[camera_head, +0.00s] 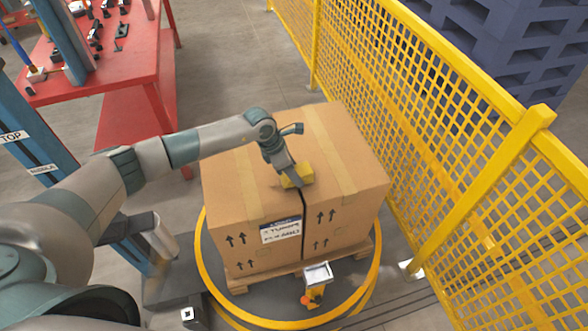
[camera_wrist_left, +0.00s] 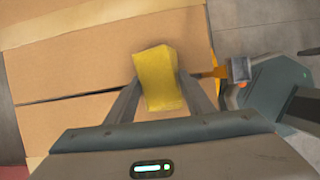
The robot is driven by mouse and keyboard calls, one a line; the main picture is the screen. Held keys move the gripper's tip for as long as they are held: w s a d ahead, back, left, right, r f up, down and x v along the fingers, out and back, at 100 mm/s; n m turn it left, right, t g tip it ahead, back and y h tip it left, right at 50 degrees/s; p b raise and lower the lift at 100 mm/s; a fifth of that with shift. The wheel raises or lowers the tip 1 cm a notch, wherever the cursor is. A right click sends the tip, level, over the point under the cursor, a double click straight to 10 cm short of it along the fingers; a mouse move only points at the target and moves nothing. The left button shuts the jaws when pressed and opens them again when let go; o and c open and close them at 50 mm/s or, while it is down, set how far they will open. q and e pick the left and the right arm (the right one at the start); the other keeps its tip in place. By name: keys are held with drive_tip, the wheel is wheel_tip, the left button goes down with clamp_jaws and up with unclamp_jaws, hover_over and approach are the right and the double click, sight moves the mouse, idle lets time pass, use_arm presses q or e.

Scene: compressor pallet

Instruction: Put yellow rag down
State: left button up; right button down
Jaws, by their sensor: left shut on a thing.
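The yellow rag (camera_head: 298,175) is a small block-like yellow piece over the top of the cardboard boxes, near the front edge. My left gripper (camera_head: 292,180) is shut on it from above. In the left wrist view the rag (camera_wrist_left: 158,78) sits between the two fingers of the left gripper (camera_wrist_left: 165,90), with the box top (camera_wrist_left: 70,65) behind it. I cannot tell whether the rag touches the box. My right gripper is not in view.
The taped boxes (camera_head: 345,150) stand on a wooden pallet (camera_head: 238,286) inside a yellow floor ring (camera_head: 204,262). A yellow mesh fence (camera_head: 430,110) runs along the right. A red table (camera_head: 130,70) with tools is at the upper left. A small yellow-and-white device (camera_head: 317,276) stands in front.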

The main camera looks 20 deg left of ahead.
use_arm(q)
drive_tip(key=shift+f, duration=0.2)
drive_tip(key=shift+f, duration=0.15)
drive_tip(key=shift+f+b, duration=0.35)
drive_tip(key=shift+b, duration=0.2)
drive_tip(key=o, duration=1)
drive_tip(key=shift+r, duration=0.1)
drive_tip(key=shift+c, duration=0.2)
drive_tip(key=shift+r, duration=0.1)
